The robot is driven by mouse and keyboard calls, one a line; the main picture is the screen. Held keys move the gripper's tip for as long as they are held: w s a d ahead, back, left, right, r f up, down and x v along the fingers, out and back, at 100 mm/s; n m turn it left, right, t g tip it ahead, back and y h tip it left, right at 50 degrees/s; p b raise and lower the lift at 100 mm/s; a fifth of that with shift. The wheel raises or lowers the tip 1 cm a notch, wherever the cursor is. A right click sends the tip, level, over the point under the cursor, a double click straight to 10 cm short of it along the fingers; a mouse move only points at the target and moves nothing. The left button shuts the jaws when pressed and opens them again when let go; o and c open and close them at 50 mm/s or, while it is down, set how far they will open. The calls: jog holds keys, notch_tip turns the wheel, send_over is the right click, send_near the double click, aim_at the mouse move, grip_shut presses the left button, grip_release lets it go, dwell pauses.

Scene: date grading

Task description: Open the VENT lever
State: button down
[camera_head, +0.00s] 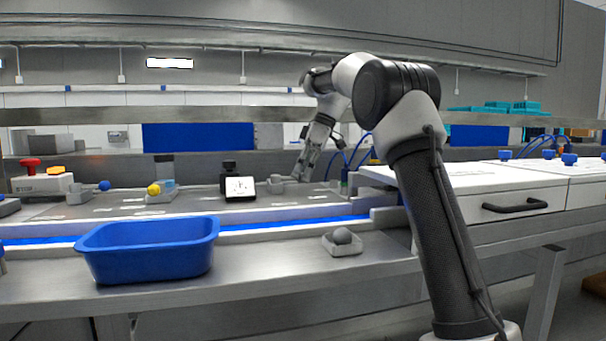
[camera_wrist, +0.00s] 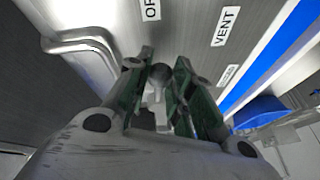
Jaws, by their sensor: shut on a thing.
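My gripper (camera_wrist: 160,85) is in the middle of the wrist view, its two dark green-grey fingers closed around a small grey round knob (camera_wrist: 160,70). The knob appears to be the end of the VENT lever; a pale piece shows below it between the fingers, and the rest of the lever is hidden. A white VENT label (camera_wrist: 226,26) lies on the grey panel to the upper right of the fingers. A partly cut-off label starting with "OP" (camera_wrist: 151,9) is above them. In the head view my gripper (camera_head: 300,176) reaches down to the back panel; the lever cannot be made out there.
A bent metal bracket (camera_wrist: 82,45) stands left of the fingers. A blue bin (camera_head: 150,255) sits at the front left, before a blue conveyor strip (camera_head: 285,223). A white cabinet (camera_head: 490,190) is at the right.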

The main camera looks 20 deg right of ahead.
jog(key=shift+w+n+g, duration=0.3)
jog(key=shift+w+n, duration=0.2)
jog(key=shift+n, duration=0.2)
jog(key=c, duration=1.2)
grip_release()
jog(key=shift+c, duration=0.2)
